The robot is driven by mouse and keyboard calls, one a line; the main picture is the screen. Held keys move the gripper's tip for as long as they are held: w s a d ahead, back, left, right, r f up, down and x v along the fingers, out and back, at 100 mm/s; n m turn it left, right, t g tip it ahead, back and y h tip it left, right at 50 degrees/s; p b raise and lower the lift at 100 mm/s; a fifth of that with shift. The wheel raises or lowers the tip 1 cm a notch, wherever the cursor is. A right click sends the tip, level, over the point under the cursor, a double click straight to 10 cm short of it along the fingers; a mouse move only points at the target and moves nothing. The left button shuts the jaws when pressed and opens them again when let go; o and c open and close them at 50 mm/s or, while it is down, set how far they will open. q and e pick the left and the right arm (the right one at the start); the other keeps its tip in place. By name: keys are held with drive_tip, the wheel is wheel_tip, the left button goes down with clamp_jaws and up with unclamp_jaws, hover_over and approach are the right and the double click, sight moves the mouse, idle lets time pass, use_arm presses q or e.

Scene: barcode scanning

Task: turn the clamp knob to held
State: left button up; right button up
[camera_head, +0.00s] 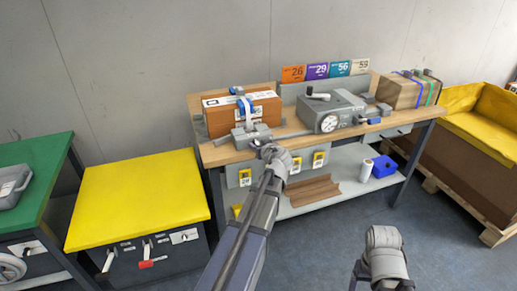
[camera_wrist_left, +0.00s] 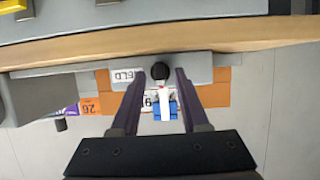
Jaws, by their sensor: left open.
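A dark round knob (camera_wrist_left: 160,71) shows in the left wrist view, in front of a grey clamp block (camera_wrist_left: 198,68). A white label (camera_wrist_left: 127,76) with partly visible lettering, "ELD", is beside it. In the head view the grey clamp (camera_head: 250,134) is at the bench's front edge, before a strapped cardboard box (camera_head: 262,106); its knob is hidden or too small to tell. My left gripper (camera_head: 268,150) is at the clamp. In the left wrist view its open fingers (camera_wrist_left: 159,75) are on either side of the knob, with gaps visible. My right arm is at lower right; its gripper is not clearly visible.
The wooden bench (camera_head: 290,131) also holds a grey machine with a dial (camera_head: 336,112) and another strapped box (camera_head: 403,92). Numbered cards (camera_head: 318,71) stand behind. A yellow-topped cabinet (camera_head: 138,195) is at left. A blue box (camera_head: 384,166) is on the lower shelf.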

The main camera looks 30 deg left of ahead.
use_arm(q)
drive_tip(key=shift+c, duration=0.2)
clamp_jaws()
idle(0.5)
drive_tip(key=shift+w+d+f+m+g+y+b, duration=0.2)
drive_tip(key=shift+m+g+y+b, duration=0.3)
drive_tip(key=shift+m+y+b, duration=1.35)
drive_tip(key=shift+w+d+f+m+g+y+b, duration=0.2)
drive_tip(key=shift+m+g+y+b, duration=0.3)
drive_tip(key=shift+m+b, duration=1.55)
drive_tip(key=shift+w+f+m+g+y+b, duration=0.1)
drive_tip(key=shift+f+m+g+y+b, duration=0.65)
drive_tip(key=shift+m, duration=2.15)
drive_tip(key=shift+r+t+y, duration=0.25)
drive_tip(key=shift+r+y, duration=0.15)
drive_tip(key=shift+r, duration=0.1)
